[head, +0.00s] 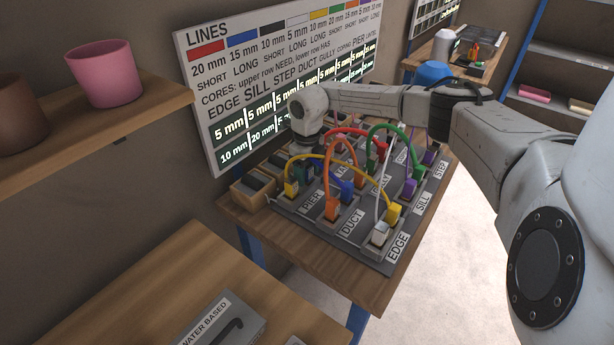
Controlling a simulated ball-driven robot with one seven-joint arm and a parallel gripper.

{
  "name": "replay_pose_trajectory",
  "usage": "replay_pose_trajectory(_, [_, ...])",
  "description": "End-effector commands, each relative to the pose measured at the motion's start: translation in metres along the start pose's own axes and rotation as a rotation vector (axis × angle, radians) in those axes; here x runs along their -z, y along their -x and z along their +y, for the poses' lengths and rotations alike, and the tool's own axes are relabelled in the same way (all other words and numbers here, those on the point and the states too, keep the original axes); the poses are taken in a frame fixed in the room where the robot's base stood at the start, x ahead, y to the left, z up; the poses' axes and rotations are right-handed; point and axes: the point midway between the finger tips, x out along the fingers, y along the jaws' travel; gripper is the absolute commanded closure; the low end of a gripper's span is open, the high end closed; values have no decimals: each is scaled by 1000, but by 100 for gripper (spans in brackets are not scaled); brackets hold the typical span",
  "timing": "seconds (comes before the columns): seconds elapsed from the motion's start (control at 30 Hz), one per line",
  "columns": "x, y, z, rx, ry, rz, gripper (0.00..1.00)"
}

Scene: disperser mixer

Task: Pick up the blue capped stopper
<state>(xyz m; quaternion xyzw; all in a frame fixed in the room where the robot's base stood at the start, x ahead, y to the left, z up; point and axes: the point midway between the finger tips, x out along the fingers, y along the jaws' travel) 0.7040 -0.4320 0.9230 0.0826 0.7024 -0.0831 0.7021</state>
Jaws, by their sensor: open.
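The board (375,252) on the wooden table holds several coloured plugs joined by arched cables. A small blue plug-like piece (347,188) stands near its middle, between the PIER and DUCT labels; I cannot tell for sure whether it is the blue capped stopper. My gripper (303,149) is over the back left part of the board, pointing down, left of and behind the blue piece. It is open; its fingertips are small and partly lost among the dark parts below, and I see nothing held.
Yellow (318,160), orange, green and white cables arch over the board close to my gripper. A wooden box (254,188) sits at the board's left. The lines sign (285,70) stands behind. A pink pot (103,74) is on the left shelf. A blue domed object (433,72) shows behind my arm.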

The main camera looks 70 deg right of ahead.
Motion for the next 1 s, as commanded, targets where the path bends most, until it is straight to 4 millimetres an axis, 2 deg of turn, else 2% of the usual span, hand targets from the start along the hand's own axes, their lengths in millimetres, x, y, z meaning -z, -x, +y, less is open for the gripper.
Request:
replay_pose_trajectory(0.07, [0,0,0,0,0,0,46])
replay_pose_trajectory(0.6, [0,1,0,0,-1,0,97])
replay_pose_trajectory(0.87, [0,2,0,0,-1,0,97])
replay_pose_trajectory(1.0, [0,8,-1,1,-1,-1,97])
